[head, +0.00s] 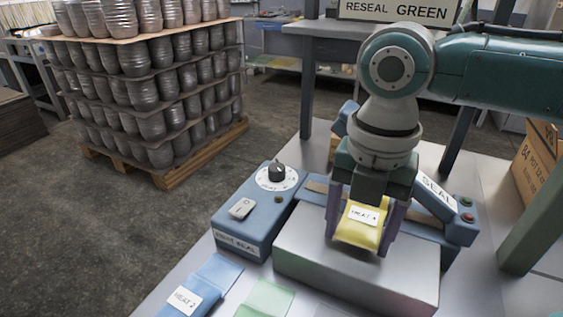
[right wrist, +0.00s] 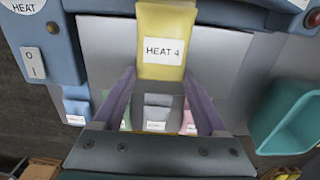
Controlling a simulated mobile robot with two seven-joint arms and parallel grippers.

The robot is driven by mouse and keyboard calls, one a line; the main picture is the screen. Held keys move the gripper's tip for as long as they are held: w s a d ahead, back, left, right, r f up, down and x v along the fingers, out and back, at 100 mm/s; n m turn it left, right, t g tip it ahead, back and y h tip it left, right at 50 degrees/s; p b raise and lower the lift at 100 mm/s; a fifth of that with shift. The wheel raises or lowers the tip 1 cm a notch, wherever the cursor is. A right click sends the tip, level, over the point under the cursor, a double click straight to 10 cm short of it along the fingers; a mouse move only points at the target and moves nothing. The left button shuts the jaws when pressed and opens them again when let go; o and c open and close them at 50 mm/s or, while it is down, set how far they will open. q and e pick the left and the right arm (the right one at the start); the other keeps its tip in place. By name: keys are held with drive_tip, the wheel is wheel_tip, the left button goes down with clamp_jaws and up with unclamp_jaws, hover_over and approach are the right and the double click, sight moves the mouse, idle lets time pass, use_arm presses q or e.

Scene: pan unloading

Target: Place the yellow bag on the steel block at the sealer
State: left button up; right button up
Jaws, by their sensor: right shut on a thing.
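The yellow bag (head: 361,222) carries a "HEAT 4" label, which reads clearly in the right wrist view (right wrist: 162,20). My right gripper (head: 358,243) is shut on the bag, with a purple finger on each side of it. It points down over the steel block (head: 330,275), a grey flat-topped box at the front of the blue sealer (head: 310,197). The bag is over the block's top; I cannot tell whether it touches. The block's top also shows in the right wrist view (right wrist: 105,50). My left gripper is not in view.
A blue control box (head: 235,228) with a dial and switch stands left of the block. A blue bag (head: 190,298) and a green bag (head: 265,298) lie in front. A teal bin (right wrist: 285,115) is right in the wrist view. A carton (head: 540,155) stands right.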

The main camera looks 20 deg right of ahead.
drive_tip(key=shift+f, duration=0.2)
drive_tip(key=o, duration=1.5)
drive_tip(key=shift+o, duration=0.2)
wheel_tip(320, 180, up, 12)
drive_tip(key=p, duration=0.1)
drive_tip(key=s+a+f+m+t+y, duration=0.2)
drive_tip(key=s+a+f+m+y, duration=0.1)
drive_tip(key=s+a+f+m, duration=0.6)
drive_tip(key=s+d+m+h, duration=0.1)
drive_tip(key=s+d+m, duration=0.1)
drive_tip(key=m, duration=0.3)
drive_tip(key=s+d+m+t+h, duration=0.1)
drive_tip(key=s+d+m, duration=0.1)
drive_tip(key=m, duration=0.3)
drive_tip(key=s+d+m, duration=0.2)
drive_tip(key=s+m, duration=0.1)
drive_tip(key=m, duration=0.2)
drive_tip(key=shift+f+t+h, duration=0.15)
drive_tip(key=shift+t+h, duration=0.15)
drive_tip(key=shift+h, duration=0.1)
